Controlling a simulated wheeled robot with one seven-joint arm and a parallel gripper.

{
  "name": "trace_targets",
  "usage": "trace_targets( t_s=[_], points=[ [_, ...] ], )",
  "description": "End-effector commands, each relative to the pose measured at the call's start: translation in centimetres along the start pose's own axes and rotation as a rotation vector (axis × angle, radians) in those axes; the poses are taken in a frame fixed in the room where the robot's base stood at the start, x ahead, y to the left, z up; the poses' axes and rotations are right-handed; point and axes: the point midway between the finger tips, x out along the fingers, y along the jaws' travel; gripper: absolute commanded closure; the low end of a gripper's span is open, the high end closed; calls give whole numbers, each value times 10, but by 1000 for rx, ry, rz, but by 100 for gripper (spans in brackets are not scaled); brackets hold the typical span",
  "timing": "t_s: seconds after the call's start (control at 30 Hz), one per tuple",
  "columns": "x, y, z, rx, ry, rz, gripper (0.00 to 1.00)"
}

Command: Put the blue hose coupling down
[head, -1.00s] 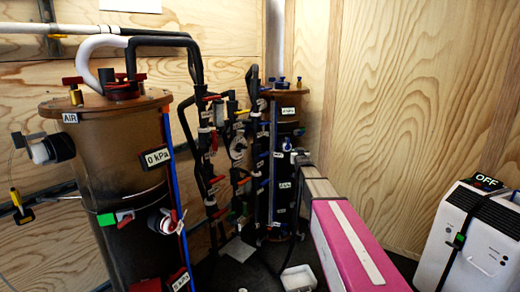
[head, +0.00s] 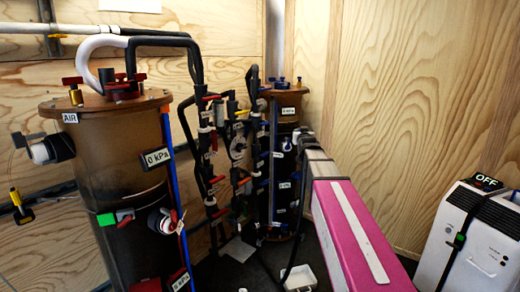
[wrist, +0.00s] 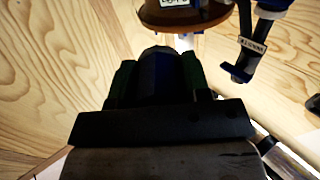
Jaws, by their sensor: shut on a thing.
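In the wrist view, my gripper (wrist: 157,68) is shut on the blue hose coupling (wrist: 154,78), a dark blue, shadowed piece between its two dark green fingers. Beyond it is the brown flange (wrist: 185,17) of a column. I cannot tell whether the coupling touches anything there. In the head view, my pink and white arm reaches toward the rear column (head: 285,150), with its end beside that column's right side. The coupling cannot be made out in the head view.
A large brown tank (head: 115,190) stands at the left, with dark hoses and valves (head: 212,140) between it and the rear column. A white unit (head: 476,235) marked OFF stands at the right.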

Motion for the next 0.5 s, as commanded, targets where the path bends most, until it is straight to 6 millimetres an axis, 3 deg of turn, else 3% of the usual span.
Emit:
trace_targets(
  t_s=[0.3, 0.5],
  points=[
    [-50, -4, -46, 0, 2, -5, 94],
    [-61, -5, -57, 0, 1, -7, 94]
  ],
)
